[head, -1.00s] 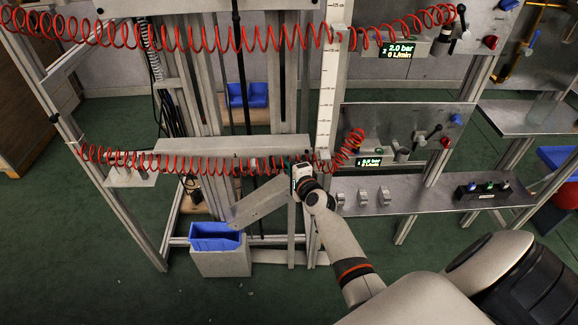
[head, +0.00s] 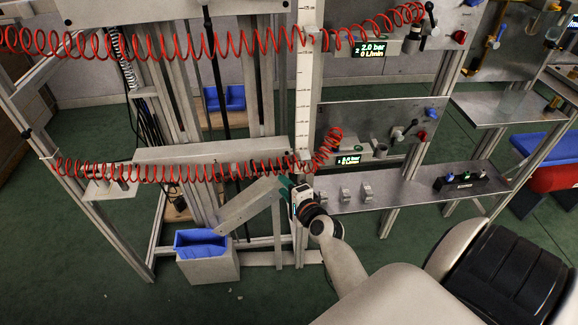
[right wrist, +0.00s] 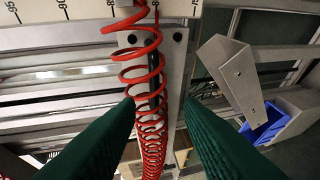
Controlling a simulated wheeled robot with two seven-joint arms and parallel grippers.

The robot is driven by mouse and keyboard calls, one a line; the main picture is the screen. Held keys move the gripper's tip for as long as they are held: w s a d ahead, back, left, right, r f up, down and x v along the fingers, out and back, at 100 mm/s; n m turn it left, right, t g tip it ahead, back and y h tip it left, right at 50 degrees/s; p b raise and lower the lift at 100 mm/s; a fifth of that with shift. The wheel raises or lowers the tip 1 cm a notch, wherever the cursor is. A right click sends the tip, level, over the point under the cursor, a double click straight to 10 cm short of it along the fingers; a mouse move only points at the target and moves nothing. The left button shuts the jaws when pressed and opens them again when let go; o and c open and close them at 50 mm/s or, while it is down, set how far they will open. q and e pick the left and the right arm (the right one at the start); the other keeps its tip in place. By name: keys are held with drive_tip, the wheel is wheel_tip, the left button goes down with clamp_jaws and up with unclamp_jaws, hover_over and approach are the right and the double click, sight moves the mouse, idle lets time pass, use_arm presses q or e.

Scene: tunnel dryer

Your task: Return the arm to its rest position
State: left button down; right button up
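My right gripper (head: 289,185) is in front of the aluminium frame, just below the lower coiled red hose (head: 190,169). In the right wrist view its two green fingers (right wrist: 159,101) are spread apart. The red coiled hose (right wrist: 150,75) shows beyond and between the fingers, with no finger closed on it. The gripper appears empty. My right arm reaches in from the lower right. My left gripper is not in view.
A slanted metal chute (head: 245,205) is just left of the gripper, above a blue bin (head: 200,243) on a grey box. A metal shelf (head: 400,188) with small clamps and a button box (head: 468,184) is at right. An upper red hose (head: 150,44) spans the frame.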

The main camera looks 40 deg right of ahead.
drive_tip(key=shift+v, duration=1.05)
drive_tip(key=s+a+f+n+g+y, duration=0.1)
drive_tip(key=s+a+f+n+g, duration=0.2)
drive_tip(key=f, duration=0.6)
drive_tip(key=s+a+f+n+g+y, duration=0.15)
drive_tip(key=s+a+f+n, duration=0.3)
drive_tip(key=f, duration=0.55)
drive_tip(key=s+a+f+n+g, duration=0.3)
drive_tip(key=s+f, duration=0.2)
drive_tip(key=f, duration=0.4)
drive_tip(key=s+a+f+n+g, duration=0.1)
drive_tip(key=s+f+n+g, duration=0.2)
drive_tip(key=s, duration=1.1)
drive_tip(key=s+a+f+n+g, duration=0.1)
drive_tip(key=s+f+n+g, duration=0.3)
drive_tip(key=s+f+n, duration=0.5)
drive_tip(key=s+f, duration=0.2)
drive_tip(key=s, duration=0.3)
drive_tip(key=shift+s+f+n, duration=0.25)
drive_tip(key=shift+s+n, duration=0.1)
drive_tip(key=shift+s, duration=0.05)
